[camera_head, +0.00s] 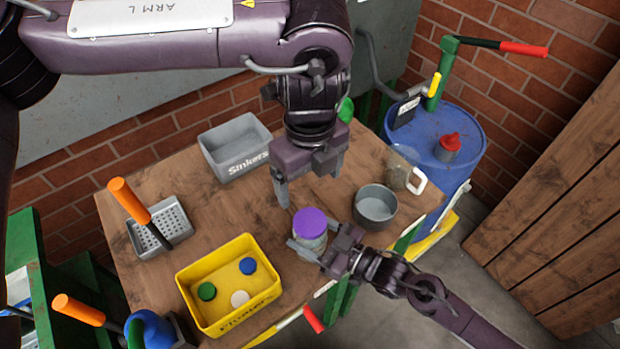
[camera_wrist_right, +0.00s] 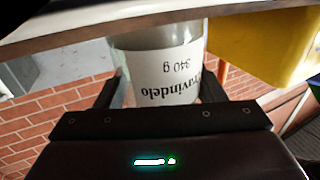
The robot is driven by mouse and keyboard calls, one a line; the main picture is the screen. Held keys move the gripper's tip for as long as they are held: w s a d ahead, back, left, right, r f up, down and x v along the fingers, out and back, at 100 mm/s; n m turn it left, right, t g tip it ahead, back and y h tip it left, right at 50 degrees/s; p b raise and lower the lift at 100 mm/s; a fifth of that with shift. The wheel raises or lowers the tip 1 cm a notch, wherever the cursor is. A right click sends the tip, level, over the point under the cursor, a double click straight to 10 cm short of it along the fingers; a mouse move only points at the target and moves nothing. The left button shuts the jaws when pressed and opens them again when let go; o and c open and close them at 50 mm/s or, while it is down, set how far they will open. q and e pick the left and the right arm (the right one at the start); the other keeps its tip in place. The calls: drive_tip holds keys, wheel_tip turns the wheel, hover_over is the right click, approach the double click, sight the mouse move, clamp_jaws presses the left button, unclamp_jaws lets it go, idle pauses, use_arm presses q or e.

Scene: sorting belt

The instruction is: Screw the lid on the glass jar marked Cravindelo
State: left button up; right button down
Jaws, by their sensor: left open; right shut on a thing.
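The glass jar (camera_head: 312,243) stands near the table's front edge; its white label in the right wrist view (camera_wrist_right: 168,72) reads Cravindelo, 340 g, upside down. A purple lid (camera_head: 310,222) sits on top of the jar in the head view; I cannot tell whether it is threaded on. My right gripper (camera_head: 316,250) is shut around the jar's body from the front right, and its fingers flank the label in the wrist view (camera_wrist_right: 160,92). My left gripper (camera_head: 310,182) is open and empty, pointing down, above and behind the lid.
A yellow bin (camera_head: 212,323) with green, white and blue discs stands left of the jar. A grey bin (camera_head: 236,165) marked Sinkers is behind. A grey round pot (camera_head: 375,206) and a glass mug (camera_head: 402,173) stand right. An orange-handled tool (camera_head: 130,201) rests left on a perforated tray (camera_head: 172,220).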

sight(324, 241)
drive_tip(key=shift+c, duration=1.2)
unclamp_jaws()
drive_tip(key=shift+s+d+f, duration=0.15)
drive_tip(key=shift+s+d, duration=0.1)
drive_tip(key=shift+d, duration=0.15)
drive_tip(key=b+v, duration=0.1)
drive_tip(key=v, duration=0.5)
drive_tip(key=shift+s+d, duration=0.25)
drive_tip(key=shift+d, duration=0.1)
